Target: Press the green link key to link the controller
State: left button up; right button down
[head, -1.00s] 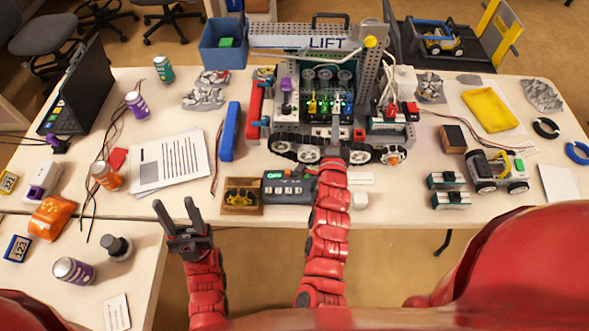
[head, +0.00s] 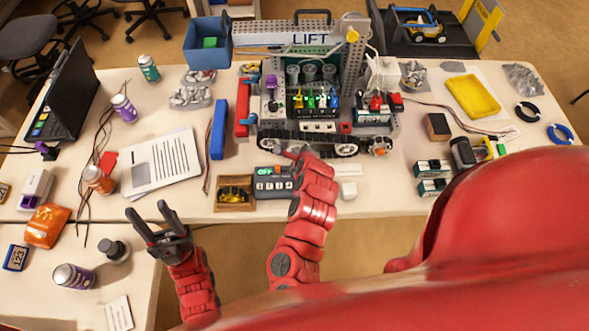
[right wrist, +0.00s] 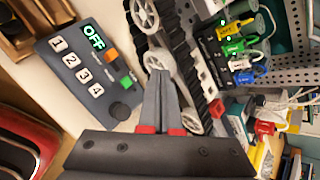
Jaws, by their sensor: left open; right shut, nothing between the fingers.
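The grey controller box (head: 276,181) sits on the table in front of the tracked robot. The right wrist view shows the box (right wrist: 75,95) with a lit "OFF" display (right wrist: 93,37), white keys 1 to 4, an orange key (right wrist: 112,54), a green key (right wrist: 127,80) and a black knob (right wrist: 121,110). My right gripper (right wrist: 160,76) is shut and empty, its fingertips beside the box, in front of a wheel. In the head view my right arm hides the box's right end.
The tracked robot (head: 305,144) with its lift and coloured plugs stands just behind the box. A small wooden tray (head: 235,207) is left of it; a white block (head: 348,190) lies to the right. Papers (head: 160,162) and a blue bar (head: 218,130) lie further left.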

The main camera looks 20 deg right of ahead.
jog(key=shift+f, duration=0.15)
notch_tip(320, 180, down, 8)
jog(key=b, duration=0.7)
jog(key=shift+f, duration=0.25)
dwell(1.4)
jog(key=shift+f+b, duration=0.4)
jog(key=shift+b, duration=0.05)
jog(key=shift+f+b, duration=0.3)
jog(key=shift+f, duration=0.1)
dwell(0.5)
jog(key=shift+r, duration=0.1)
jog(key=shift+r+p, duration=0.75)
